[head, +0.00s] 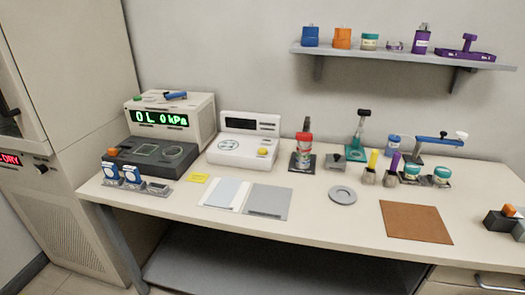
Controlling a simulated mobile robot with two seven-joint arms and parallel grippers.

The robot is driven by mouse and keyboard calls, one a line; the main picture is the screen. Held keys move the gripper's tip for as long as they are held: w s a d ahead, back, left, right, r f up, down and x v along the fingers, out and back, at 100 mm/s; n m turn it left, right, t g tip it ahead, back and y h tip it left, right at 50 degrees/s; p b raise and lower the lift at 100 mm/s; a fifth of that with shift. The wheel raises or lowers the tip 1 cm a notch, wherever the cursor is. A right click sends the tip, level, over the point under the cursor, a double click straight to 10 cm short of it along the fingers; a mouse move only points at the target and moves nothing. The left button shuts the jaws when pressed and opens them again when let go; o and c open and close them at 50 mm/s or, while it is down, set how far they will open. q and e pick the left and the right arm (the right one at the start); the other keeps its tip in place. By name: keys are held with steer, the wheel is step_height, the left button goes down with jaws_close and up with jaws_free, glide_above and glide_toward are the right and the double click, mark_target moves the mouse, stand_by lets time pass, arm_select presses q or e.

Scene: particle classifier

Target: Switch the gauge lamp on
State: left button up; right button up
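A beige gauge box (197,109) stands at the back left of the bench. Its lit green display (160,119) reads roughly "0L 0 kPa". A green button (137,98) and a small blue item (176,96) sit on its top. A dark grey unit (150,157) with an orange knob (112,152) is in front of it. I cannot tell which part is the gauge lamp or its switch, or whether the lamp is lit. Neither of my grippers is in view.
A white instrument (242,143) with a dark display and a yellow button stands beside the gauge. Bottles and jars fill the back right of the bench (330,222). Grey plates, a disc (342,195) and a brown mat (415,222) lie in front. A shelf (400,55) hangs above.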

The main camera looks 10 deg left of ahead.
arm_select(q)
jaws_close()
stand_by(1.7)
